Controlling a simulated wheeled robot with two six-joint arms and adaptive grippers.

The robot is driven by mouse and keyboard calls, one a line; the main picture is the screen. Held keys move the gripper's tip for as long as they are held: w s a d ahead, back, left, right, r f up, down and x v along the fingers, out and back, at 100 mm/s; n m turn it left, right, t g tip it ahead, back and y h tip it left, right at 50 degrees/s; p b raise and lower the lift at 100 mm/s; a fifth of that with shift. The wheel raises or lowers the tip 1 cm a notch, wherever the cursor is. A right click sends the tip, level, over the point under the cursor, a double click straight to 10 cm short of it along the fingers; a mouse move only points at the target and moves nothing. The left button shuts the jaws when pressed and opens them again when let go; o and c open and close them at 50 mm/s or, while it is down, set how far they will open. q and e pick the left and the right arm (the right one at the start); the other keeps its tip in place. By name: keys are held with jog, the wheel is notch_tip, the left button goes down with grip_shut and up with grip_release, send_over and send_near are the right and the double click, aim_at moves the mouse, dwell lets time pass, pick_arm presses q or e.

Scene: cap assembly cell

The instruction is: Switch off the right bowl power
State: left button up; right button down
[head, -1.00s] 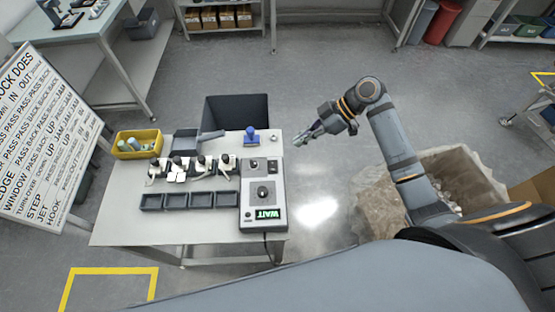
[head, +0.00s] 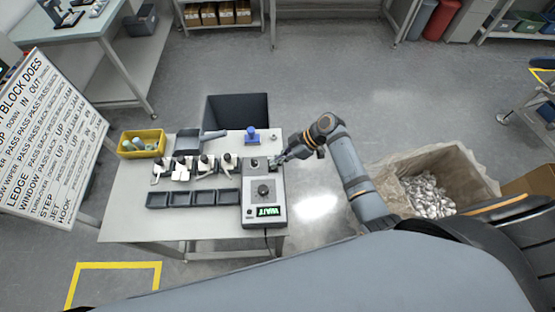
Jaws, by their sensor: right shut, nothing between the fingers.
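A grey control box (head: 250,212) stands at the right end of the white table. It has a large black knob (head: 263,190) in its middle, a small dark control (head: 254,163) at its far left and a lit green display reading WAIT (head: 269,211) at its near end. My right gripper (head: 279,160) is shut and empty. Its fingertips are at the far right corner of the box and hide what is there. I cannot tell whether they touch it. No bowl power label is readable. My left gripper is not in view.
A yellow bin (head: 141,144), a grey scoop (head: 188,143) and a blue-topped stamp (head: 251,134) stand behind. A lined carton (head: 474,178) is right of my arm.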

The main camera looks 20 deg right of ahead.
jog(key=shift+s+f, duration=0.1)
jog(key=shift+f, duration=0.45)
jog(key=shift+f+b, duration=0.45)
jog(key=shift+b, duration=0.05)
jog(key=shift+s+r, duration=0.15)
jog(key=shift+r, duration=0.1)
